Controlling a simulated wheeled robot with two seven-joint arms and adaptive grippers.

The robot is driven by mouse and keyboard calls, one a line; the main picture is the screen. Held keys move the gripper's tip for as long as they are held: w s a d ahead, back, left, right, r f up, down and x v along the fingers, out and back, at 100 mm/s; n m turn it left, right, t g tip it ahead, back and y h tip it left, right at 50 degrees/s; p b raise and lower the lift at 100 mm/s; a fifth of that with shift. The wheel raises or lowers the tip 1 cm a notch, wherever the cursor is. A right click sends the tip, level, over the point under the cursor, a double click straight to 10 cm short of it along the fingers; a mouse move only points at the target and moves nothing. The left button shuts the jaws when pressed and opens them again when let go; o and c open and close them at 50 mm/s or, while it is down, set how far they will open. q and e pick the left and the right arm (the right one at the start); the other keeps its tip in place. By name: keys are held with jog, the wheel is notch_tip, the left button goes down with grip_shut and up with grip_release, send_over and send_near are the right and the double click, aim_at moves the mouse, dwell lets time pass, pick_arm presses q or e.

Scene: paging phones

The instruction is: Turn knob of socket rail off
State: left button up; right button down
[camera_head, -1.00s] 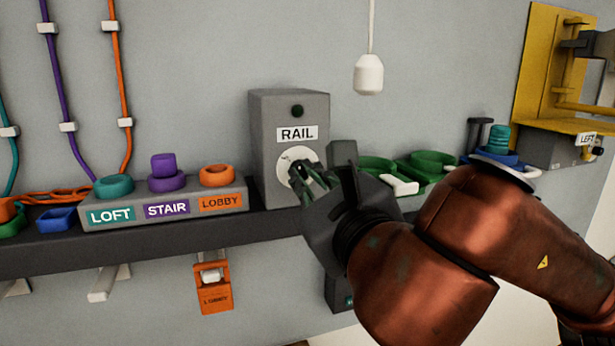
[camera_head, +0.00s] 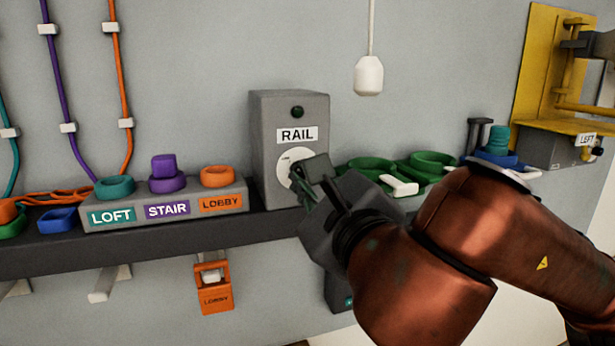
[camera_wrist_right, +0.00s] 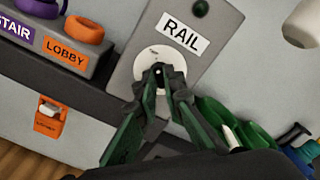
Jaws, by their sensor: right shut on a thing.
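The socket rail's grey box (camera_head: 264,130) stands on the dark shelf with a RAIL label and a dark green lamp (camera_head: 297,111) above its round white dial (camera_head: 288,158). It also shows in the right wrist view (camera_wrist_right: 143,50). My right gripper (camera_head: 301,180) is at the dial, its green-padded fingers shut on the knob at the dial's centre. In the right wrist view the fingertips (camera_wrist_right: 159,80) close together over the dial (camera_wrist_right: 150,58) and hide most of the knob. My left gripper is not in view.
A grey block with LOFT, STAIR and LOBBY sockets (camera_head: 160,213) stands left of the box. Green trays (camera_head: 433,160) lie to the right behind my right arm. A white pendant (camera_head: 368,75) hangs above. An orange LOBBY tag (camera_head: 215,300) hangs below the shelf.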

jog(key=c, duration=2)
grip_release()
jog(key=shift+c, duration=0.2)
jog(key=shift+s, duration=0.15)
jog(key=v, duration=1.1)
jog(key=shift+s, duration=0.3)
jog(key=shift+d, duration=0.15)
